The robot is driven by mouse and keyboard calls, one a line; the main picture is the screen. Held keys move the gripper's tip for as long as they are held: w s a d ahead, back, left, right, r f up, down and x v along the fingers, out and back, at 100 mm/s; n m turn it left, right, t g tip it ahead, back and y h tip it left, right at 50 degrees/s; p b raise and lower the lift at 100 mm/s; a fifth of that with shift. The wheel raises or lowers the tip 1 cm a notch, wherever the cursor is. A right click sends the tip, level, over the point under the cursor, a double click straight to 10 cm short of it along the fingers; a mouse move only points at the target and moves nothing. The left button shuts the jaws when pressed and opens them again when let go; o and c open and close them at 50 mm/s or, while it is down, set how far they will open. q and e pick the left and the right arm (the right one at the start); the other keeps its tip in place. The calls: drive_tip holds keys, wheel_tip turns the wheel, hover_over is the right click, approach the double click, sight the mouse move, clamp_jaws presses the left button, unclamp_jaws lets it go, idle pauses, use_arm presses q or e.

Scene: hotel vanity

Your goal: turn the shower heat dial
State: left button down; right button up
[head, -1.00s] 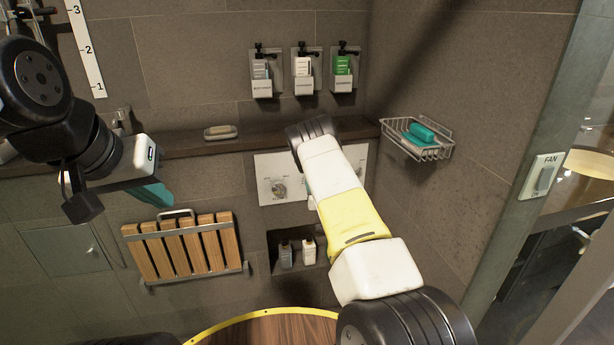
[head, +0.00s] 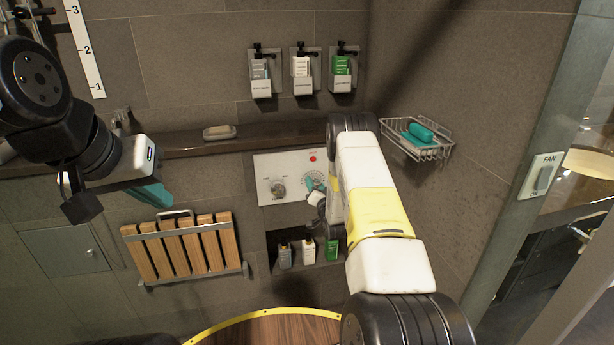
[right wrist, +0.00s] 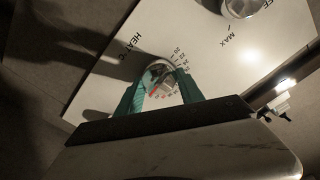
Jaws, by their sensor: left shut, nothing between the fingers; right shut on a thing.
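The white shower panel (head: 265,165) is on the back wall. The heat dial (right wrist: 160,68), marked HEAT with a ring of numbers, shows in the right wrist view; a red mark shows at its edge. My right gripper (right wrist: 158,90) is shut on the dial, one teal finger on each side, partly covering it. In the head view the right gripper (head: 311,185) is at the right dial of the panel, its arm covering the panel's right end. My left gripper (head: 152,192) is shut and empty, in the air at the left, away from the panel.
A second knob (head: 278,189) sits left of the heat dial. A niche with bottles (head: 308,251) is below the panel and a ledge (head: 275,134) above. A wire basket (head: 430,148) hangs right of my right arm. A slatted wooden seat (head: 185,247) is at the left.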

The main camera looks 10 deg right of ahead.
drive_tip(key=shift+a, duration=0.25)
drive_tip(key=o, duration=1.4)
drive_tip(key=shift+s+d+r, duration=0.1)
drive_tip(key=shift+s, duration=1.95)
drive_tip(key=shift+s+d+r, duration=0.1)
drive_tip(key=shift+s, duration=1.9)
